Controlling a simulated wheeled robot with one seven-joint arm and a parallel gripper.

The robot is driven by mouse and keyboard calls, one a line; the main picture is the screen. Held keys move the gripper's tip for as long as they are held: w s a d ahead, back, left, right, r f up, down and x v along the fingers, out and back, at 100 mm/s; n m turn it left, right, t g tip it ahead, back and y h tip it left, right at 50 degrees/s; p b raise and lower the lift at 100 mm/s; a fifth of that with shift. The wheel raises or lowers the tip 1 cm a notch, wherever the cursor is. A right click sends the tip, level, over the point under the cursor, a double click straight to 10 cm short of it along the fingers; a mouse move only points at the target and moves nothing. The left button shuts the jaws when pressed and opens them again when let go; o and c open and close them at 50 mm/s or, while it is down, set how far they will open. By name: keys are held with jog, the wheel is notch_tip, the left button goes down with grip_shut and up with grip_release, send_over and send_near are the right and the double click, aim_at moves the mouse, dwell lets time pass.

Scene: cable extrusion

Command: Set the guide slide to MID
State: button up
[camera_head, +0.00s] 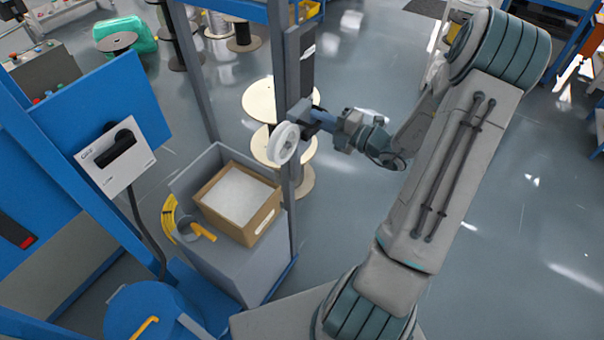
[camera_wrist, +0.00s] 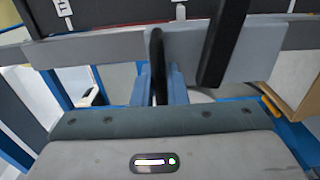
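The guide slide's post with its dark plate (camera_head: 307,62) stands at the centre of the head view. A grey block (camera_head: 299,112) sits low on the post, with a white guide wheel (camera_head: 283,143) at its side. My gripper (camera_head: 316,122) is at this block, from the right. In the wrist view the dark plate (camera_wrist: 120,14) shows white marks, cut off and unreadable. The pale block (camera_wrist: 255,50) lies just below it. My gripper's two dark fingers (camera_wrist: 188,60) stand apart in front of the block. Contact cannot be told.
A cardboard box (camera_head: 240,200) of white pellets sits in a grey bin (camera_head: 200,165) left of the post. A blue cabinet with a switch panel (camera_head: 115,158) stands at left. Cable spools (camera_head: 262,102) stand behind the post.

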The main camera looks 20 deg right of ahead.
jog(key=o, duration=0.6)
jog(key=shift+w, duration=0.1)
jog(key=shift+c, duration=0.2)
jog(key=v, duration=0.8)
dwell(0.3)
jog(key=s+a+n+g+b, duration=0.1)
jog(key=s+a+n+g, duration=0.4)
jog(key=a+n, duration=0.4)
jog(key=s+a+n+g+b, duration=0.25)
jog(key=a+n+g, duration=0.45)
jog(key=n, duration=0.5)
jog(key=s+r+n+h+b, duration=0.1)
jog(key=s+n+h, duration=0.3)
jog(key=n, duration=0.8)
jog(key=s+r+n+t+h+b, duration=0.1)
jog(key=s+n+h, duration=0.4)
jog(key=n, duration=0.8)
notch_tip(320, 180, up, 2)
jog(key=shift+d+r+n+t+h+b, duration=0.15)
jog(key=shift+n+t+h+b, duration=0.25)
jog(key=shift+h, duration=0.6)
